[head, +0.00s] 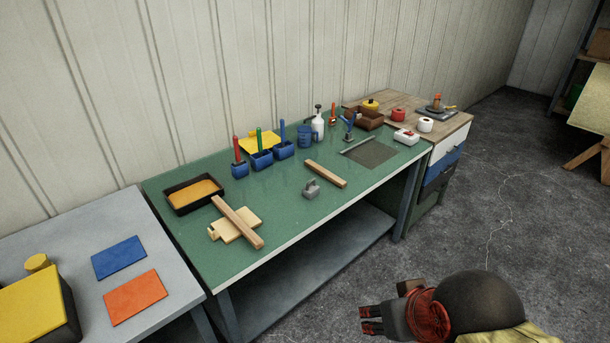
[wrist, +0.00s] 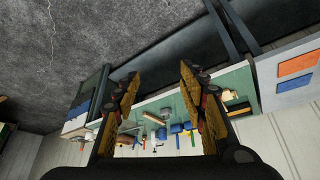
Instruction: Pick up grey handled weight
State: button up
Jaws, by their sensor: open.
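The grey handled weight (head: 311,188) stands on the green workbench (head: 285,222) near its front edge, in the middle of the head view. A wooden bar lies just behind it to the right. My gripper (head: 372,320) is in front of the bench at the lower right of the head view, well apart from the weight. In the wrist view my gripper (wrist: 158,90) has its two fingers spread with nothing between them.
Two wooden bars, (head: 326,173) and (head: 237,221), lie on the bench, one across a pale block. A black tray (head: 180,205) stands at left. Blue holders (head: 262,160) and a white bottle (head: 317,125) line the back. A grey table (head: 75,255) adjoins left, a drawer cabinet (head: 449,150) right.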

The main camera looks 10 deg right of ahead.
aim_at(311, 191)
jog(key=i+j+z, duration=0.2)
jog(key=i, duration=0.3)
jog(key=i+j+z, duration=0.2)
jog(key=i, duration=0.25)
jog(key=i+j+z, duration=0.2)
jog(key=i, duration=0.25)
